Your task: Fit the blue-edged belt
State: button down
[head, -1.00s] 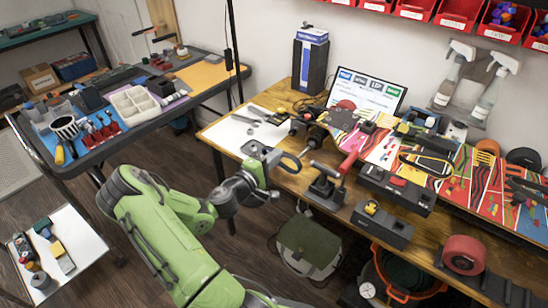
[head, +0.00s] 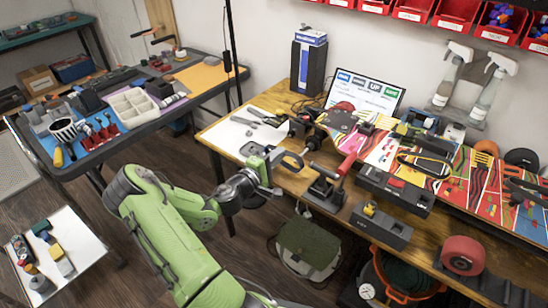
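My gripper (head: 289,160) is over the front left edge of the wooden bench, left of the black clamp with a red handle. A dark loop shape shows at its end; I cannot tell whether this is its fingers or something held. A dark looped belt (head: 424,163) with a yellowish edge lies on the colourful mat at the right, well away from my gripper. I cannot make out a blue edge on any belt at this size.
The black clamp (head: 326,190) stands close to the right of my gripper. Dark blocks (head: 380,226) line the bench front. A screen (head: 364,92) stands at the back. A white sheet (head: 228,133) lies at the bench's left. A side table (head: 172,110) holds trays and tools.

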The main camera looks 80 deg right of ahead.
jog(key=shift+x, duration=1.7)
jog(key=shift+p+x, duration=0.45)
jog(key=shift+x, duration=1.7)
jog(key=shift+x, duration=1.4)
jog(key=shift+s+d, duration=0.1)
dwell(0.3)
jog(key=c, duration=1.3)
grip_release()
jog(key=shift+c, duration=0.9)
